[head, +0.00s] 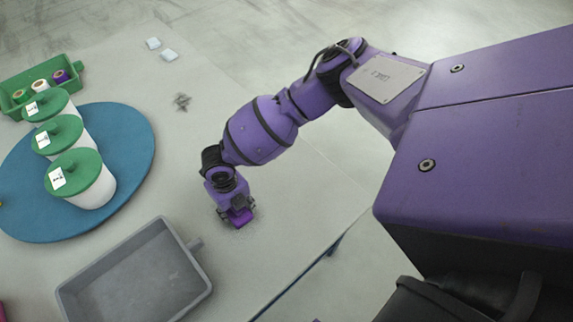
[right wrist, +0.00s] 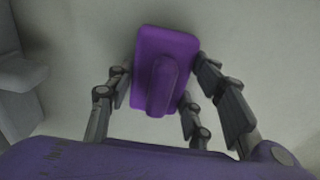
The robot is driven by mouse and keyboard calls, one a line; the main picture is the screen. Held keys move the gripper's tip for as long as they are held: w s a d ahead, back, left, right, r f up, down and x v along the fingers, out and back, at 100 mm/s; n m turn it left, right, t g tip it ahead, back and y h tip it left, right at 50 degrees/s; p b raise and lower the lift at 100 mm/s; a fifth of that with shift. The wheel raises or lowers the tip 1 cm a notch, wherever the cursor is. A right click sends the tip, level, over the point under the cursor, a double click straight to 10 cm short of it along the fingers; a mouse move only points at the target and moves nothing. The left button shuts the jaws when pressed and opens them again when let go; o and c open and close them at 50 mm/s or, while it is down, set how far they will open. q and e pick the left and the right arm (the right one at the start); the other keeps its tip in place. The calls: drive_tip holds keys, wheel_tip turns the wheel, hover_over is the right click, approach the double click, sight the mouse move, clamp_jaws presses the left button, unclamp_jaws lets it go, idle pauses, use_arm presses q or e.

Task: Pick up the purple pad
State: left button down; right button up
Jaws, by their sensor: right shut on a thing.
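The purple pad (right wrist: 176,48) is a flat rounded block with a raised ridge along its middle. In the right wrist view it lies between the dark jointed fingers of my right gripper (right wrist: 160,95), which is shut on it. In the head view the right gripper (head: 237,212) points down at the table, with the pad (head: 242,219) showing at its fingertips. The gap between pad and table is hard to tell. My left gripper is not in view.
A grey tray (head: 192,245) stands close by at the lower left. A blue round mat (head: 135,138) holds white tubs with green lids (head: 80,172). The table (head: 290,215) right of the gripper is clear.

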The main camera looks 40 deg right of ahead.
drive_tip(key=r, duration=0.3)
drive_tip(key=shift+a+r, duration=0.2)
drive_tip(key=s+r, duration=0.1)
drive_tip(key=r, duration=0.1)
drive_tip(key=s+a+r+p, duration=0.1)
drive_tip(key=s, duration=0.1)
drive_tip(key=s+a+r, duration=0.1)
drive_tip(key=r, duration=0.1)
drive_tip(key=shift+s+a+r, duration=0.25)
drive_tip(key=shift+s+r, duration=0.1)
drive_tip(key=shift+s, duration=0.05)
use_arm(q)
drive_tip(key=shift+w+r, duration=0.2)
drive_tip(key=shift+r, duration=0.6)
use_arm(e)
drive_tip(key=s+a+r, duration=0.3)
drive_tip(key=s, duration=0.4)
drive_tip(key=shift+s+a, duration=0.25)
drive_tip(key=shift+a, duration=0.15)
